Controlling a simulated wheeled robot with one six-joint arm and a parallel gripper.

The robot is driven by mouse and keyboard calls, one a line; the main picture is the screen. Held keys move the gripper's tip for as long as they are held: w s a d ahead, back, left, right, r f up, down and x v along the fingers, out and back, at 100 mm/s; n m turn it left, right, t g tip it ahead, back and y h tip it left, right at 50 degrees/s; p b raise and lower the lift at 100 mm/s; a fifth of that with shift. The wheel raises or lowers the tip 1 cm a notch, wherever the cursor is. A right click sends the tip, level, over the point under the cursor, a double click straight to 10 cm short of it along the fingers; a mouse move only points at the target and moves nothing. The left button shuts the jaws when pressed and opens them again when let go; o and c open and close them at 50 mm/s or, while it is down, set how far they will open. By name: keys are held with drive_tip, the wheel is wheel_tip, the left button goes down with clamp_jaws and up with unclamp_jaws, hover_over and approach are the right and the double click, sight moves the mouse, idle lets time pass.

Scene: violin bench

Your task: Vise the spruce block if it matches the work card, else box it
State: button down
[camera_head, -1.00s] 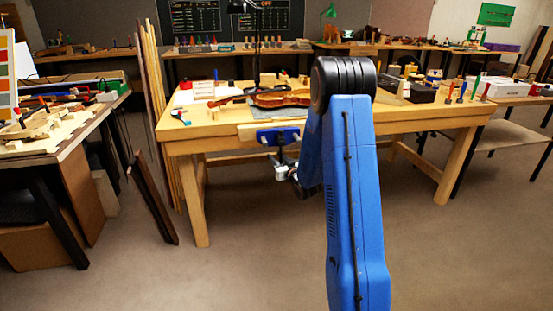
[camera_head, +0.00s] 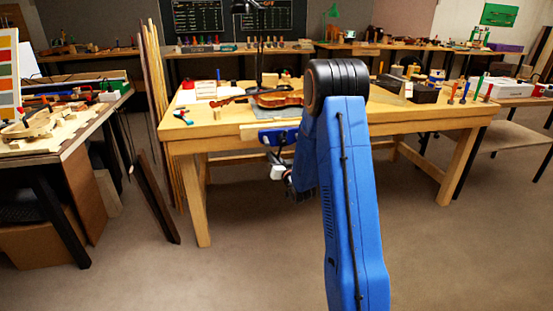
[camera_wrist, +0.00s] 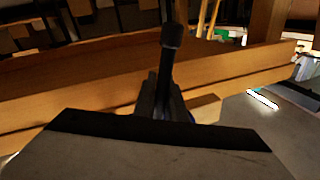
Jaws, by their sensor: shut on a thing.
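The blue vise (camera_head: 278,136) is on the front edge of the wooden bench (camera_head: 185,147). My gripper (camera_wrist: 165,108) is shut on a dark rod with a round knob (camera_wrist: 170,45), which looks like the vise handle. In the head view my gripper, pale and partly hidden behind my blue arm, is below the vise. A white card (camera_head: 206,89) stands on the bench at the back left; its writing is too small to read. I cannot make out the spruce block for certain; a small pale wooden piece (camera_head: 217,114) stands near the bench's front left.
A violin (camera_head: 278,100) lies on the bench behind the vise. A black box (camera_head: 424,94) is at the bench's right. Wooden strips (camera_head: 157,90) stand at the bench's left end. A cluttered side table (camera_head: 60,140) is at far left. The floor in front is clear.

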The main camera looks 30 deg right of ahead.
drive_tip(key=w+a+r+m+t+h, duration=0.1)
drive_tip(key=a+r+m, duration=0.3)
drive_tip(key=m, duration=0.4)
drive_tip(key=shift+w+a+m+h, duration=0.15)
drive_tip(key=shift+a+m+h, duration=0.25)
drive_tip(key=shift+a, duration=0.05)
drive_tip(key=shift+r, duration=0.1)
drive_tip(key=c, duration=1.8)
unclamp_jaws()
